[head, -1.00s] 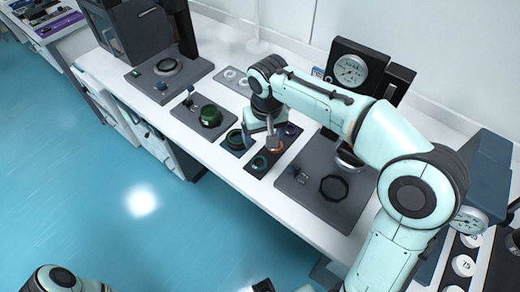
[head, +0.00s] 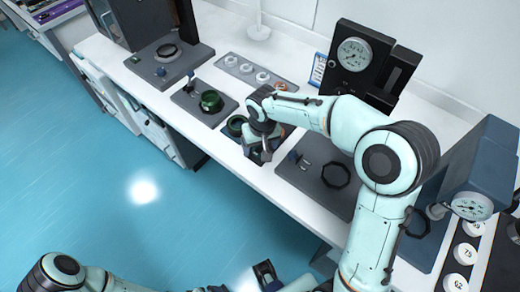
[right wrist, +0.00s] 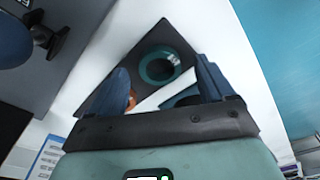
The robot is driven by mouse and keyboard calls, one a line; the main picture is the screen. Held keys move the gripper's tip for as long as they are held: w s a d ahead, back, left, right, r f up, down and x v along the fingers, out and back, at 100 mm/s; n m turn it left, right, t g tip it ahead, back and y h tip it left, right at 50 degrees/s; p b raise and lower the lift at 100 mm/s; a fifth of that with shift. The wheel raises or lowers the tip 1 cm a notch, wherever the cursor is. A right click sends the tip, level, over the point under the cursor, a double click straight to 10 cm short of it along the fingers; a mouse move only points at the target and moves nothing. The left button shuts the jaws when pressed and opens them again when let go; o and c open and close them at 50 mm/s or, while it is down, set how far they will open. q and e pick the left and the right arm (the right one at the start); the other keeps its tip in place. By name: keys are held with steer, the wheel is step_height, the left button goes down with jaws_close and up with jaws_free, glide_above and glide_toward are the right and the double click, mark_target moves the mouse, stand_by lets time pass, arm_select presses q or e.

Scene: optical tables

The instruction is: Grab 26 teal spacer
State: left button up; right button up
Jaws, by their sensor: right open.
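A teal ring with a small pale label (right wrist: 158,66) lies on a dark tray (right wrist: 176,30) in the right wrist view. I take it to be the teal spacer; the label's number is too small to read. My right gripper (head: 262,154) is open and empty over this tray, its two blue fingers on either side of the ring in the right wrist view (right wrist: 163,68). I cannot tell the height between fingertips and ring. In the head view the gripper hides most of the ring. My left gripper (head: 266,272) is low at the bottom edge, away from the table.
A dark green ring (head: 236,124) lies on the neighbouring tray, and another (head: 210,101) on a grey plate. A plate with a black ring (head: 335,176) is right of the gripper, with a dial gauge (head: 354,52) behind. An orange piece (right wrist: 131,101) shows beside one finger.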

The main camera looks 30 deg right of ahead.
steer(key=shift+f, duration=0.35)
steer(key=c, duration=1.1)
steer(key=shift+r, duration=0.15)
